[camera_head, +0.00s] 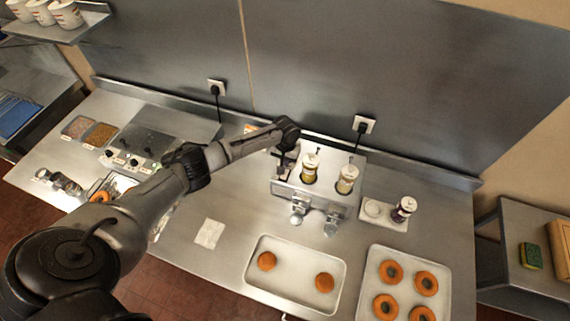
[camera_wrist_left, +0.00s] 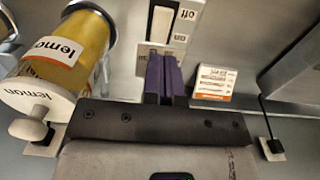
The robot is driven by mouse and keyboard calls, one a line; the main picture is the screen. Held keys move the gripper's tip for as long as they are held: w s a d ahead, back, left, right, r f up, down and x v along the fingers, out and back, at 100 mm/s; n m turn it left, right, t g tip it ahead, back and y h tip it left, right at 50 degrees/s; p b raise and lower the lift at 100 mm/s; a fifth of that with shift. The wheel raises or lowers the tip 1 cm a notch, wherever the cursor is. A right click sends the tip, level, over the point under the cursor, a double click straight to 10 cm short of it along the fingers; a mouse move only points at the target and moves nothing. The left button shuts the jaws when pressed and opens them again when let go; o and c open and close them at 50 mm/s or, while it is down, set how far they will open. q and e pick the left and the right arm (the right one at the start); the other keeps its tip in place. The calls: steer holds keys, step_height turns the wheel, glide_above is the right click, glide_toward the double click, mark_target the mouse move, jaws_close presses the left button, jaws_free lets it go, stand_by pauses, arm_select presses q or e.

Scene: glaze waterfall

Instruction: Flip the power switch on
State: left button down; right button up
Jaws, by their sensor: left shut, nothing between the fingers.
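The power switch (camera_wrist_left: 162,24) is a white rocker on a plate in the left wrist view, beside a label strip (camera_wrist_left: 183,28) with off and on markings. Off is at the top of that picture and on is nearer my fingers. My left gripper (camera_wrist_left: 165,62) is shut and empty, its purple fingertips just below the rocker in that view. I cannot tell whether they touch it. In the head view my left gripper (camera_head: 283,168) is at the left end of the dispenser (camera_head: 318,198), and the switch is not distinguishable there. My right gripper is not in view.
A yellow lemon jar (camera_wrist_left: 72,48) stands close left of my fingers in the wrist view. A small labelled box (camera_wrist_left: 213,82) is to their right. Trays with doughnuts (camera_head: 394,257) and buns (camera_head: 283,243) lie in front of the dispenser.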

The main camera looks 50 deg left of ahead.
arm_select(q)
step_height(320, 180, up, 8)
steer(key=b, duration=0.1)
steer(key=shift+a, duration=0.1)
stand_by(0.4)
steer(key=shift+f, duration=0.1)
